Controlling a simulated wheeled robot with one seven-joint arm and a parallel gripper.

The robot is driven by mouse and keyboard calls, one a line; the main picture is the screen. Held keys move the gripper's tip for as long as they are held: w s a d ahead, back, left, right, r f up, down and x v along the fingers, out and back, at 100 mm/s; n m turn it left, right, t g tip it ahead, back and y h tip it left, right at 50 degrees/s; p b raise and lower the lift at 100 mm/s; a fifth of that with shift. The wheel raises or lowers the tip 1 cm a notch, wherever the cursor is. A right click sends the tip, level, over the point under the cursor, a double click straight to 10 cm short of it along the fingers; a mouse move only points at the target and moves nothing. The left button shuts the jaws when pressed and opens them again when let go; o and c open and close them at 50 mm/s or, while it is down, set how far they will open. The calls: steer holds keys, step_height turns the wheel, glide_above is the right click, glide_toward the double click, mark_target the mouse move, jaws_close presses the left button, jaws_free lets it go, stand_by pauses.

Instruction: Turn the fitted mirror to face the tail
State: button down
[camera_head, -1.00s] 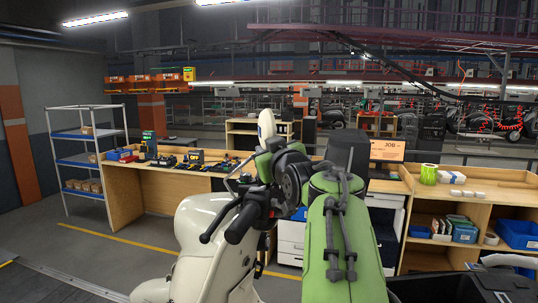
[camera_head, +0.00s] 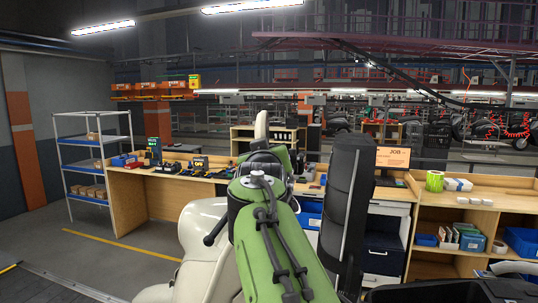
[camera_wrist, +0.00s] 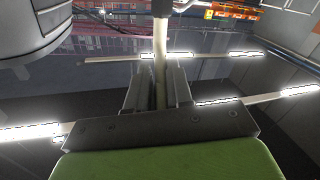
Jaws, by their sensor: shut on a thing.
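The cream scooter (camera_head: 205,265) stands in front of me, its lower left side showing past my green arm. A dark handlebar grip (camera_head: 214,234) sticks out left of the arm. The fitted mirror (camera_head: 261,125) shows as a narrow cream shape just above my arm, nearly edge-on; its glass face is not visible. In the wrist view my gripper (camera_wrist: 158,88) is shut around a pale upright stem (camera_wrist: 160,45), seemingly the mirror's. A dark part at the stem's top is cut off by the frame edge. In the head view my arm hides the gripper.
A wooden workbench (camera_head: 160,187) with tools and small devices stands behind on the left, beside a shelf rack (camera_head: 92,160). On the right are a bench with bins (camera_head: 460,215) and a JOB screen (camera_head: 393,158). Open floor lies at left.

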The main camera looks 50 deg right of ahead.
steer(key=shift+w, duration=0.15)
steer(key=shift+w+a+m+g+h+p, duration=0.15)
steer(key=shift+a+m+g+h+p, duration=0.05)
steer(key=shift+m+g+h+p, duration=0.15)
steer(key=shift+w+a+m+g+h+p, duration=0.15)
steer(key=shift+m+g+h+p, duration=0.35)
steer(key=shift+g, duration=0.25)
steer(key=c, duration=0.9)
jaws_free()
steer(key=shift+c, duration=0.2)
steer(key=b+v, duration=0.3)
steer(key=v, duration=1.2)
steer(key=shift+s+a, duration=0.15)
steer(key=shift+s, duration=0.15)
